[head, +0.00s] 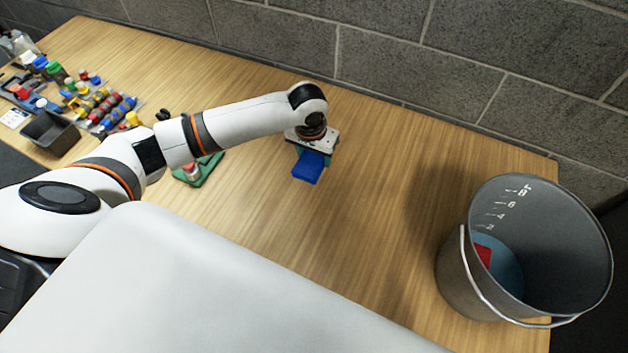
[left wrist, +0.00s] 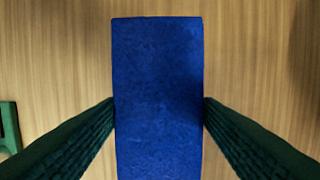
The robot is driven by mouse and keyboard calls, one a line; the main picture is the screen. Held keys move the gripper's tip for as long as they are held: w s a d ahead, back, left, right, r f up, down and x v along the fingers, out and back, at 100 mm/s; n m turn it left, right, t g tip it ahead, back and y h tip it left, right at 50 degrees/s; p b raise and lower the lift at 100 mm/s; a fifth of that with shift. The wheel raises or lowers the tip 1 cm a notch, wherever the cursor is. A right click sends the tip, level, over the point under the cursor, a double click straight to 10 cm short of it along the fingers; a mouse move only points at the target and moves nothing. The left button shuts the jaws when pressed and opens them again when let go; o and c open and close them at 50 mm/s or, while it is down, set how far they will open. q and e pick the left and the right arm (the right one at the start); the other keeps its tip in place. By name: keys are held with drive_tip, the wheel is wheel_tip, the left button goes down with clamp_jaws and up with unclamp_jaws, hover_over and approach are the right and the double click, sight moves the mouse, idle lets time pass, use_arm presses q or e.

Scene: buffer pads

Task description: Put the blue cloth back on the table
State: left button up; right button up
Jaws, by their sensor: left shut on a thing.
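The blue cloth (head: 309,167) is a flat rectangular pad below my left gripper (head: 311,155), over the middle of the wooden table (head: 400,180). In the left wrist view the blue cloth (left wrist: 158,90) fills the middle, with the green fingers of my left gripper (left wrist: 158,112) pressed against its two long sides. My left gripper is shut on it. Whether the cloth touches the table or hangs just above it, I cannot tell. My right gripper is not in view.
A grey bucket (head: 455,270) with a red piece (head: 484,255) inside stands at the right. A green stand (head: 205,170) lies left of the gripper. A dark bin (head: 52,133) and several coloured parts fill the far left. A brick wall (head: 380,55) borders the back.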

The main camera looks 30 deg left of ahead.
use_arm(q)
wheel_tip(320, 180, down, 6)
drive_tip(key=shift+f+p, duration=0.2)
drive_tip(key=shift+p, duration=0.15)
drive_tip(key=shift+f, duration=1.8)
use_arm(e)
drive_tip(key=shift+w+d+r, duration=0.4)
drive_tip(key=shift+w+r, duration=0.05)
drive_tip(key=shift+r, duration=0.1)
use_arm(q)
drive_tip(key=shift+f, duration=0.15)
drive_tip(key=o, duration=0.9)
drive_tip(key=shift+o, duration=0.2)
drive_tip(key=shift+r, duration=0.3)
drive_tip(key=r, duration=0.4)
drive_tip(key=s+r, duration=0.1)
drive_tip(key=r, duration=0.3)
drive_tip(key=r+b, duration=0.1)
drive_tip(key=r, duration=0.2)
drive_tip(key=shift+s+r, duration=0.35)
drive_tip(key=shift+r, duration=0.05)
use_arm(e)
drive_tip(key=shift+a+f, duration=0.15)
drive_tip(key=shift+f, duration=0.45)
